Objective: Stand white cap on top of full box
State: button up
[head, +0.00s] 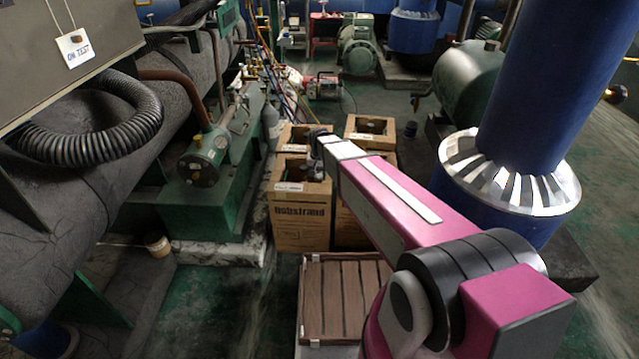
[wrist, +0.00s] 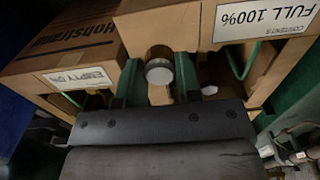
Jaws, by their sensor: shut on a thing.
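My gripper (wrist: 157,64) has two green fingers closed on a small round cap (wrist: 159,73), with a white face toward the wrist camera and a brownish rim. The full box (wrist: 262,18) is cardboard and carries a "FULL 100%" label at the upper right of the wrist view. The held cap is in front of the cardboard, left of that label; I cannot tell whether it touches the box. In the head view, my gripper (head: 318,140) is small and dark above the group of boxes, and the cap cannot be made out. The labels there are too small to read.
In the head view, a printed carton (head: 300,228) stands behind a slatted brown pallet (head: 345,300). Green machinery (head: 205,165) is left, a blue column (head: 545,80) right.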

aim_at(319, 189)
jog(key=shift+d+f, duration=0.1)
jog(key=shift+f, duration=1.95)
jog(key=shift+f, duration=0.1)
jog(key=o, duration=0.9)
notch_tip(319, 189, up, 12)
jog(key=shift+n, duration=0.4)
jog(key=s+d, duration=1.2)
jog(key=s+d+f, duration=0.1)
jog(key=s+d, duration=0.5)
jog(key=d, duration=0.1)
jog(key=shift+s+f, duration=0.1)
jog(key=shift+s, duration=0.2)
